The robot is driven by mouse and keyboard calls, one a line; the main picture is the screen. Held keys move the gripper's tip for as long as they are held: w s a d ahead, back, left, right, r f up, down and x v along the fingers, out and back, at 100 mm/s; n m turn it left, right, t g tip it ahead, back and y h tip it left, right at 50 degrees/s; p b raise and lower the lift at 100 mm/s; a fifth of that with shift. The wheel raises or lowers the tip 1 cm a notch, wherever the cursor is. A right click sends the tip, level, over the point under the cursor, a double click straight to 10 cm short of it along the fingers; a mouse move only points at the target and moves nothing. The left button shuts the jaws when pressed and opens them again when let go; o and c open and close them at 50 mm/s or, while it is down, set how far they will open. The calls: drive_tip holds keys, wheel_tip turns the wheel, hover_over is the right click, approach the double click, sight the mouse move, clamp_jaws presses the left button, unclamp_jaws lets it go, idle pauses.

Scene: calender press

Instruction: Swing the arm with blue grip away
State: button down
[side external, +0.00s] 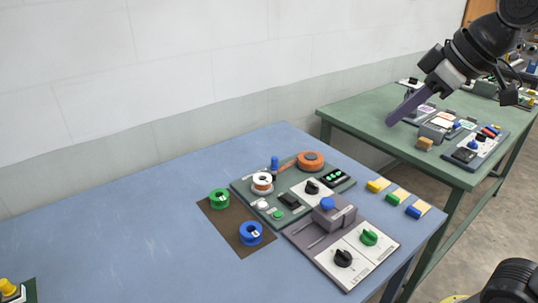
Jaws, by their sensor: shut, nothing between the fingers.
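An orange arm (288,166) reaches left from an orange round hub (311,160) at the back of the panel on the blue table. An upright blue grip (275,163) stands at the arm's left end, close behind a white and orange spool-like part (262,182). I cannot tell whether the grip's end touches that part. My gripper (391,121), with long purple fingers, is high at the upper right, well apart from the blue grip. Its fingers are shut and hold nothing.
The panel (238,190) also carries several knobs and buttons. A purple-grey unit (292,233) with a blue-topped slider stands in front. Green (219,198) and blue (251,233) spools sit on a brown mat. Small coloured blocks (378,185) lie to the right. The table's left side is largely clear.

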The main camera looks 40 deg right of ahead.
drive_tip(key=w+r+n, duration=0.1)
drive_tip(key=w+r, duration=0.3)
drive_tip(key=w, duration=0.8)
drive_tip(key=n+g+y, duration=0.1)
drive_tip(key=n+g, duration=0.1)
hover_over(275, 160)
drive_tip(key=a, duration=0.1)
wheel_tip(275, 160, down, 11)
drive_tip(key=w+f+g, duration=0.1)
drive_tip(key=w+f, duration=0.2)
drive_tip(key=f, duration=0.7)
drive_tip(key=shift+f+m+g, duration=0.2)
drive_tip(key=shift+m+g, duration=0.1)
drive_tip(key=x, duration=0.9)
drive_tip(key=shift+w+f, duration=0.1)
drive_tip(key=shift+f, duration=0.35)
drive_tip(key=shift+s+d, duration=0.45)
drive_tip(key=shift+s, duration=0.35)
drive_tip(key=shift+s+d, duration=0.5)
drive_tip(key=shift+s, duration=0.35)
